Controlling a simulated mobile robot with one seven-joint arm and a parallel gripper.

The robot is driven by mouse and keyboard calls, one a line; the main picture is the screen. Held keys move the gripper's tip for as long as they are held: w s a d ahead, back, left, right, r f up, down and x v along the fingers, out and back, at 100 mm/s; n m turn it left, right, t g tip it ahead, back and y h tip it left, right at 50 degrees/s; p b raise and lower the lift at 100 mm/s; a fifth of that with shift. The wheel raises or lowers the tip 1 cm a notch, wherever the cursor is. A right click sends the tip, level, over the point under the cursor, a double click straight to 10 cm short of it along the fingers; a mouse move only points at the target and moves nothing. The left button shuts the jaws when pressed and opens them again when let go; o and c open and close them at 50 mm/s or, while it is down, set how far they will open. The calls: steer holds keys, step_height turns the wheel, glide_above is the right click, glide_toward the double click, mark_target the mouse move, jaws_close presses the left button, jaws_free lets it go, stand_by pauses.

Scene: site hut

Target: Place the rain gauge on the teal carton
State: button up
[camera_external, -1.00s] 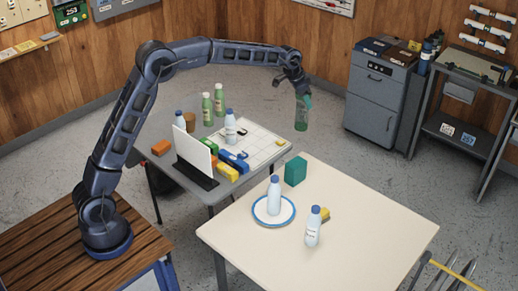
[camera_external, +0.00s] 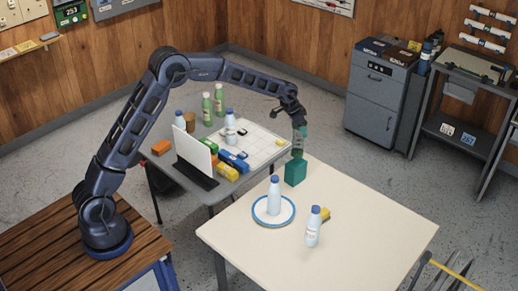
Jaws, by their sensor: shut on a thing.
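The rain gauge (camera_external: 298,146) is a clear greenish cylinder with a darker teal upper part, hanging upright from my gripper (camera_external: 299,125). My gripper is shut on its upper part. The teal carton (camera_external: 294,174) is a small box at the far left part of the cream table. The gauge's lower end is right at the carton's top in the picture; I cannot tell whether they touch.
On the cream table (camera_external: 365,228), a white bottle (camera_external: 274,197) stands on a blue-rimmed plate (camera_external: 260,220). Another bottle (camera_external: 313,228) stands beside a yellow thing (camera_external: 325,214). The grey table (camera_external: 160,168) behind holds bottles, blocks and a white panel (camera_external: 191,150).

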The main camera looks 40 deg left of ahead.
mark_target(300, 137)
steer(key=shift+f, duration=2.4)
steer(key=o, duration=1.2)
